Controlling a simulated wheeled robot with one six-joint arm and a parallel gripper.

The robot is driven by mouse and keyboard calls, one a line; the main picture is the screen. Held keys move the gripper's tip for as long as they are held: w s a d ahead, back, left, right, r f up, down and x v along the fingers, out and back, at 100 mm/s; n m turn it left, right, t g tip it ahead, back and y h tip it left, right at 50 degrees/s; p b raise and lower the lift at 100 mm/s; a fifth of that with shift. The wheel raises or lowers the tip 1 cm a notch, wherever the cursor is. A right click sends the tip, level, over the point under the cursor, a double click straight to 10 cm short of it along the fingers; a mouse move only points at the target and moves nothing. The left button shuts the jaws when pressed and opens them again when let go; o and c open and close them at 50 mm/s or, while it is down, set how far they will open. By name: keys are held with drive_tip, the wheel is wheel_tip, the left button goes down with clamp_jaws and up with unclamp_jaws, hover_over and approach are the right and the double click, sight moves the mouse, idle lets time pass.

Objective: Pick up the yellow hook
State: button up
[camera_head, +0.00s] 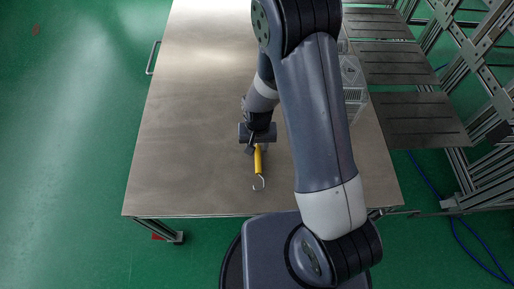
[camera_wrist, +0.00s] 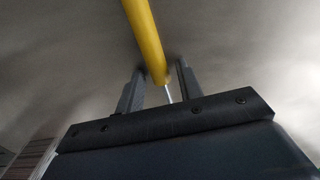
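The yellow hook has a yellow handle (camera_head: 258,161) and a bent metal hook end that points toward the table's near edge. It lies on the metal table. My gripper (camera_head: 258,146) is at the handle's far end in the head view and covers that part. In the wrist view, the yellow handle (camera_wrist: 146,35) runs down toward my gripper (camera_wrist: 160,74). A thin metal rod continues from it between the fingers. The two fingers stand apart, with a visible gap to the left of the rod. Whether either finger touches the hook cannot be told.
The metal table (camera_head: 190,130) is bare to the left of my arm. A clear container (camera_head: 352,85) stands at its right side, partly hidden by my arm. Dark panels (camera_head: 425,120) and a metal frame (camera_head: 495,75) stand to the right of the table.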

clamp_jaws()
